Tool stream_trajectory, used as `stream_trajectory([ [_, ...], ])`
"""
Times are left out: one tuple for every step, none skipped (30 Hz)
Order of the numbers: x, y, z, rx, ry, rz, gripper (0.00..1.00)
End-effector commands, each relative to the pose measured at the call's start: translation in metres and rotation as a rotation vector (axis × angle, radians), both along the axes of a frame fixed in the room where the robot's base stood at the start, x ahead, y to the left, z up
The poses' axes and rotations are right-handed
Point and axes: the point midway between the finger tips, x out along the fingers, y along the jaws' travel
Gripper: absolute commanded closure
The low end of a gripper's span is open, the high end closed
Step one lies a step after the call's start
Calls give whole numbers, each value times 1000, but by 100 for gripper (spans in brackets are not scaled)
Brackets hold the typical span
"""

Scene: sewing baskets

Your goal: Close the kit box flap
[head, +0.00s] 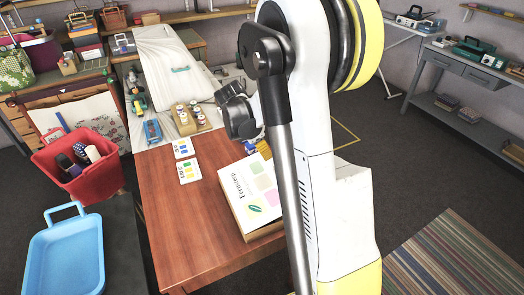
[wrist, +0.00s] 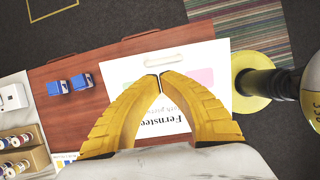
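The kit box (head: 238,207) is a shallow cardboard box with a white printed top, lying on the brown wooden table. In the wrist view its white printed face (wrist: 120,72) lies behind my fingers, with a cream rounded tab (wrist: 152,57) near its far edge. My arm covers the box's right part in the head view, and I cannot tell how far the flap stands open. My gripper (wrist: 159,77) has its two yellow fingertips together over the printed face, with nothing seen between them. I cannot tell whether they touch the box.
The wooden table (head: 180,235) is clear at the front left. Colour cards (head: 188,171) lie left of the box. A rack of spools (head: 190,117) stands farther back. A red bin (head: 75,182) and blue tray (head: 62,262) are at left.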

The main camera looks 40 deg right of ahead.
Motion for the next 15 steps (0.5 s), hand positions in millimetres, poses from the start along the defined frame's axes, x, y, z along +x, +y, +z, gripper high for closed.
stream_trajectory([
  [-1,-5,-14,0,0,-2,100],
  [-2,-7,-20,0,0,-3,100],
  [-3,-10,-28,1,-1,-3,100],
  [-4,-12,-33,1,-1,-3,100],
  [-4,-14,-38,1,-1,-2,100],
  [-5,-17,-44,1,-1,-1,100],
  [-5,-19,-48,1,-1,-1,100],
  [-6,-20,-52,1,-1,-1,100],
  [-6,-22,-56,1,-1,-2,100],
  [-7,-23,-59,1,-1,-2,100],
  [-7,-25,-62,1,-1,-2,100],
  [-7,-26,-64,1,-1,-2,100],
  [-8,-26,-65,1,-1,-1,100],
  [-8,-27,-67,1,-1,-1,100],
  [-8,-27,-68,1,-1,-1,100],
])
